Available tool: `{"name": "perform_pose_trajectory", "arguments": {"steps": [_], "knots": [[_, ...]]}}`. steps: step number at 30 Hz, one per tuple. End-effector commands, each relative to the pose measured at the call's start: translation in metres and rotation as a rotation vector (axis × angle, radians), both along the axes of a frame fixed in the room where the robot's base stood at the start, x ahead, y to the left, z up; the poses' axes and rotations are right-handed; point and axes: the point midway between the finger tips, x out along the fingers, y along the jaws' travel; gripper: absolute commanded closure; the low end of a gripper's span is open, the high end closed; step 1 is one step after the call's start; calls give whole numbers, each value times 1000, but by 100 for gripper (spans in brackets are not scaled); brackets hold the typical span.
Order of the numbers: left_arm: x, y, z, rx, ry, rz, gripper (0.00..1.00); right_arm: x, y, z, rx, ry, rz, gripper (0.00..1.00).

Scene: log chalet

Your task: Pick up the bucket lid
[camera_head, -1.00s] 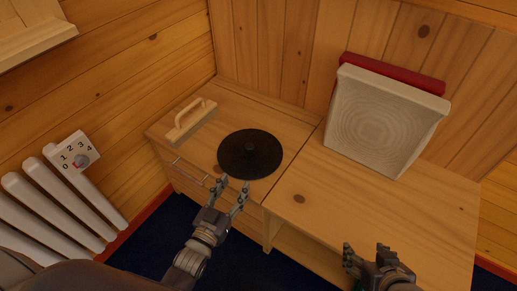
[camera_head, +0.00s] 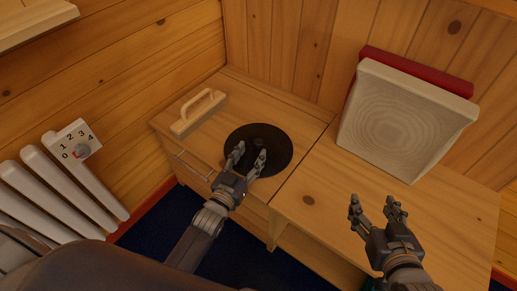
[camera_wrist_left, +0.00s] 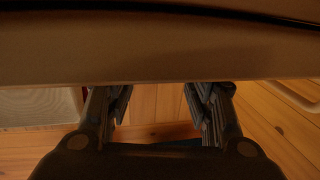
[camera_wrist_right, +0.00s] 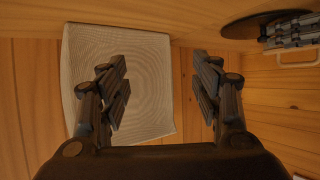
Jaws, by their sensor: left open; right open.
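The bucket lid, a black round disc (camera_head: 281,147) with a small central knob, lies flat on the left part of the wooden cabinet top. It also shows at the top right of the right wrist view (camera_wrist_right: 250,25). My left gripper (camera_head: 249,154) is open over the near half of the lid, its fingertips close to the knob. Contact cannot be told, and the knob is partly hidden. The left wrist view does not show the lid clearly. My right gripper (camera_head: 373,203) is open and empty over the right cabinet top, away from the lid.
A wooden block with a handle (camera_head: 199,113) lies left of the lid. A pale square panel (camera_head: 400,125) leans at the back right, before a red object (camera_head: 420,72). White radiator bars (camera_head: 75,180) stand at the left. The right cabinet top (camera_head: 320,185) has free room.

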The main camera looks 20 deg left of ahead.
Motion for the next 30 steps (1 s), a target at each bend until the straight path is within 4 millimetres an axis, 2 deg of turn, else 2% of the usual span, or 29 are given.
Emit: {"name": "perform_pose_trajectory", "arguments": {"steps": [6,12,22,28,30], "knots": [[22,-2,-3,0,-2,0,51,19,10,32,45,-188,12,41],[37,-4,-2,0,-2,0,51,27,15,56,73,-304,20,41],[40,-5,-1,0,0,0,51,28,16,62,80,-329,22,41],[40,-5,-1,0,0,0,97,28,16,62,79,-329,21,41],[40,-5,-1,0,0,0,100,28,16,62,79,-329,21,41]]}}
